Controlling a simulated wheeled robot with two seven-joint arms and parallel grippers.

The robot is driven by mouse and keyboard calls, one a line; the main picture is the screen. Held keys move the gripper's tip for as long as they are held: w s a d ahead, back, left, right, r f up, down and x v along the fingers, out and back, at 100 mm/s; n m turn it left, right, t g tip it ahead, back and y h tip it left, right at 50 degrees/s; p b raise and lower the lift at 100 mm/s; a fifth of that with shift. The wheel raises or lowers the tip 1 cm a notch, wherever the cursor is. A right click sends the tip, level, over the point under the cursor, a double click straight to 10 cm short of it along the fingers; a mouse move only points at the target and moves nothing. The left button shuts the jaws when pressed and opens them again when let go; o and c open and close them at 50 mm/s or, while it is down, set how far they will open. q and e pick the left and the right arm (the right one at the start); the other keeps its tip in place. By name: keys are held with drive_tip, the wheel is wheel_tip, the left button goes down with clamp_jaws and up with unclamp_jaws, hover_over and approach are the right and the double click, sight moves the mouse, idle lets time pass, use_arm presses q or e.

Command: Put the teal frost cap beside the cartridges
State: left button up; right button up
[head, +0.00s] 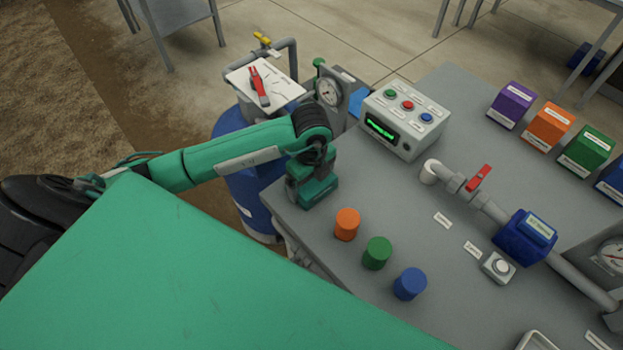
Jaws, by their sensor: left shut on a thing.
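My left gripper (314,190) is over the near left edge of the grey bench, left of the orange cylinder. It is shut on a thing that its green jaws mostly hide. I cannot clearly tell a teal frost cap apart from the green gripper, and no teal cap shows elsewhere. An orange (346,224), a green (377,253) and a blue cylinder (410,284) stand upright in a slanting row on the bench; no readable label shows whether these are the cartridges. My right gripper is not in view.
The grey bench (450,270) also carries a control box (405,119), a pipe with a red-handled valve (478,178), a blue meter (525,237) and several coloured boxes (548,126). A pressure gauge (328,92) stands behind my gripper. Bench between control box and cylinders is clear.

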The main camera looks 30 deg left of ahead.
use_arm(q)
drive_tip(key=shift+f, duration=0.1)
drive_tip(key=shift+f, duration=0.15)
drive_tip(key=o, duration=0.6)
drive_tip(key=shift+o, duration=0.2)
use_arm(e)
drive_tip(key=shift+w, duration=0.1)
use_arm(q)
wheel_tip(320, 180, up, 11)
drive_tip(key=shift+f+b, duration=0.1)
drive_tip(key=shift+b, duration=0.3)
drive_tip(key=shift+r, duration=0.8)
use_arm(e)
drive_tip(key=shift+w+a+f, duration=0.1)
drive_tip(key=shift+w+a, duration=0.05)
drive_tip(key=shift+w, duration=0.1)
